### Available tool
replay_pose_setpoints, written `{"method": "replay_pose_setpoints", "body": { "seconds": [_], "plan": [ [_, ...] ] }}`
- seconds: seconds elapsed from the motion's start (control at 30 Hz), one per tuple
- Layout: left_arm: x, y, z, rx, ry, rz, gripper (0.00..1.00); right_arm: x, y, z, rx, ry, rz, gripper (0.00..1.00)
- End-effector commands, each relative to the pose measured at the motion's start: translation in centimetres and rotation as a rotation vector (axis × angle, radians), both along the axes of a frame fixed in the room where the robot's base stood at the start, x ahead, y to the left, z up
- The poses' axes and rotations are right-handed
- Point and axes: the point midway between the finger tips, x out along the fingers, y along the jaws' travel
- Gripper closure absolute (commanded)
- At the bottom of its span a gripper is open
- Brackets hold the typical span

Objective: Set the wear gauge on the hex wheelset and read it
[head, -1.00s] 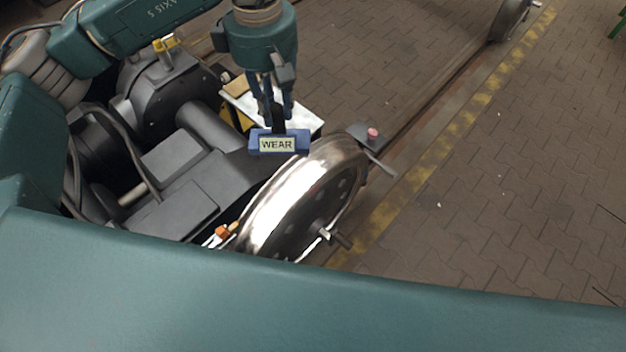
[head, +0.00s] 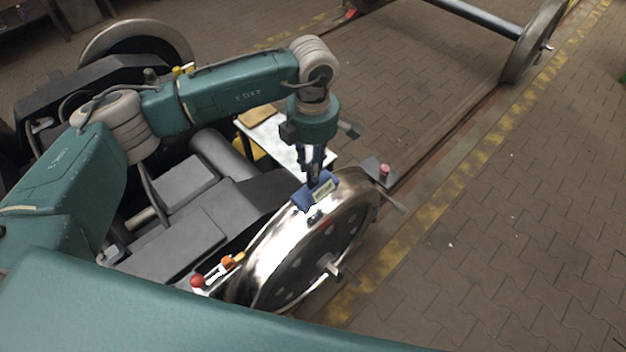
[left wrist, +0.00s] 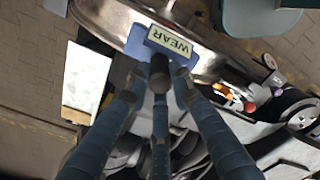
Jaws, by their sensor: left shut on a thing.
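The wear gauge (head: 318,191) is a blue block with a pale display, held at the rim of the shiny wheel (head: 280,243). In the left wrist view the gauge (left wrist: 172,44) reads "WEAR" upside down and lies over the wheel's bright tread (left wrist: 104,14). My left gripper (head: 314,176) is shut on the gauge's dark handle; its fingers also show in the left wrist view (left wrist: 160,95). The gauge looks tilted along the rim; whether it touches the tread I cannot tell. My right gripper is not in view.
A pale board (head: 284,143) lies behind the wheel, close to my left gripper. A red knob (head: 197,281) and orange part sit at the wheel's near side. Another wheelset (head: 530,42) stands far right on the rail. The paved floor at right is clear.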

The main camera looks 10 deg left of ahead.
Motion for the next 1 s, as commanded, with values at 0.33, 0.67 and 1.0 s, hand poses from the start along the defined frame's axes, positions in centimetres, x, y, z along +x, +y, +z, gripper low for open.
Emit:
{"method": "replay_pose_setpoints", "body": {
  "seconds": [0.33,0.67,1.0],
  "plan": [
    [0.0,-0.1,-3.6,-0.002,-0.001,-0.001,1.0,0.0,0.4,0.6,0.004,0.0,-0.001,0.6],
    [0.1,0.0,-7.2,-0.001,-0.003,-0.001,1.0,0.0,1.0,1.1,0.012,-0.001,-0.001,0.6],
    [0.1,0.0,-7.8,-0.001,-0.003,-0.001,1.0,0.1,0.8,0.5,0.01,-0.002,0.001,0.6]
  ]
}}
